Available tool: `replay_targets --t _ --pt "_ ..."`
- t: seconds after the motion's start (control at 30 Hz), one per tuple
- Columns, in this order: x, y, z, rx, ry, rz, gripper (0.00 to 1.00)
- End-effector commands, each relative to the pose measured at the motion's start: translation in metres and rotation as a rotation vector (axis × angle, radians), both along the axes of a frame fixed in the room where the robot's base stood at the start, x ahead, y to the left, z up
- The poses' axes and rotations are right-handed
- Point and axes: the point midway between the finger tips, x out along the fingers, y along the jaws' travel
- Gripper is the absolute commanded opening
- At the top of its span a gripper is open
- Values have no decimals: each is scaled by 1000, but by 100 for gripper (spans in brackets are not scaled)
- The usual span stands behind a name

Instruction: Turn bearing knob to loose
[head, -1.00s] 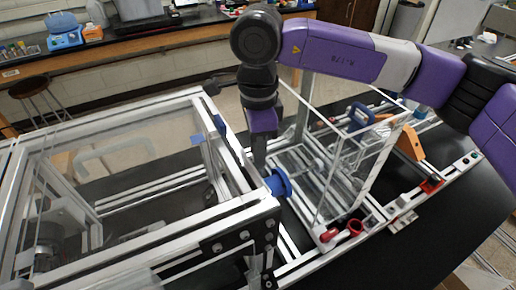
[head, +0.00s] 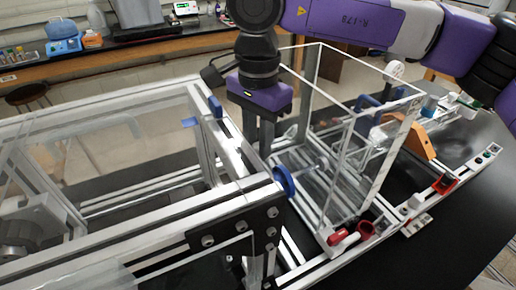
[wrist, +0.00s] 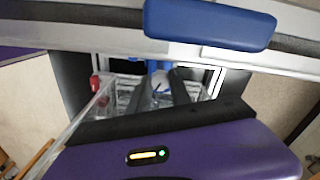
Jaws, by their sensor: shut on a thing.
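My gripper (head: 264,148) points down beside the frame's right rail, with a purple body and dark fingers. In the wrist view my fingers (wrist: 160,82) stand slightly apart, closed around the knob. The exact contact is partly hidden in both views, and the knob's turn angle cannot be read.
A blue handle (wrist: 210,22) sits on a rail close above my gripper in the wrist view. A clear open box (head: 345,150) stands right of the gripper.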

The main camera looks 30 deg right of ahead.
Motion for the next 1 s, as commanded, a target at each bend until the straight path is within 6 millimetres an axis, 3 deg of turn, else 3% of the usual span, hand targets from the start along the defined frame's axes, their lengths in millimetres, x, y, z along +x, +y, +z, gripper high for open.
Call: replay_targets --t 0.4,0.97,1.0 --pt "0 0 0 2 1 201 0" --pt "0 0 1 2 0 232 0" --pt "0 0 1 2 0 231 30"
